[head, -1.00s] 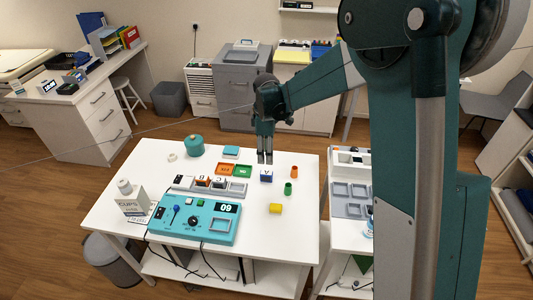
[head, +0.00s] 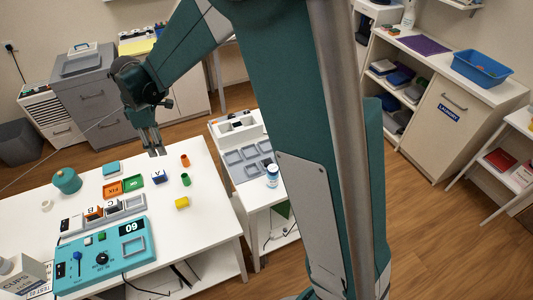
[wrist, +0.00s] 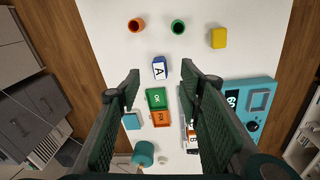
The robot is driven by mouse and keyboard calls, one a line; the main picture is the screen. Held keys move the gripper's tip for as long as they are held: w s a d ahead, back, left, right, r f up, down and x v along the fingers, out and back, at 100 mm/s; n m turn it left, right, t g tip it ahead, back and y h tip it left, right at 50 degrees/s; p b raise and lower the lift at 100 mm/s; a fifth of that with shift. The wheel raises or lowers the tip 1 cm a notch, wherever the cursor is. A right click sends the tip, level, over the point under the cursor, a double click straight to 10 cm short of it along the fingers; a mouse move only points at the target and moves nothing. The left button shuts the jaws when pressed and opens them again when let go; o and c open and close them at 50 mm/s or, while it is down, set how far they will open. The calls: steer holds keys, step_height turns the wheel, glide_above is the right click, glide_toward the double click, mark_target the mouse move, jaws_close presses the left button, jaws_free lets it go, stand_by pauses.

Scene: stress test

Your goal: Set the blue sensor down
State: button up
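The blue sensor (head: 159,177), a small blue block with a white face marked with a letter, stands on the white table. In the wrist view the sensor (wrist: 159,73) shows its letter as an A and appears between my fingertips, below them. My gripper (head: 157,153) is open and empty above the table, near the sensor and apart from it. Its two fingers (wrist: 162,70) are spread wide in the wrist view. A green OK tray (head: 134,183) and an orange FIX tray (head: 112,189) lie beside the sensor. A grey rack (head: 132,203) holds lettered orange-and-white blocks.
A teal console (head: 85,277) lies in front of the rack. A yellow block (head: 182,203), a green cup (head: 186,180) and an orange cup (head: 185,160) stand right of the sensor. A teal canister (head: 66,181) is at the left. A side table (head: 254,190) stands to the right.

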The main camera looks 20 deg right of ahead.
steer(key=s+d+r+m+t, duration=0.3)
steer(key=s+d+r+m, duration=0.4)
steer(key=s+d+r, duration=0.8)
steer(key=s+d+f+m+t, duration=0.1)
steer(key=s+d+m+t, duration=0.2)
steer(key=s+d+m, duration=0.6)
steer(key=s+d, duration=0.4)
steer(key=s, duration=0.4)
steer(key=shift+d+f, duration=0.25)
steer(key=shift+f, duration=0.05)
steer(key=shift+s, duration=0.1)
steer(key=shift+f, duration=0.15)
stand_by(0.6)
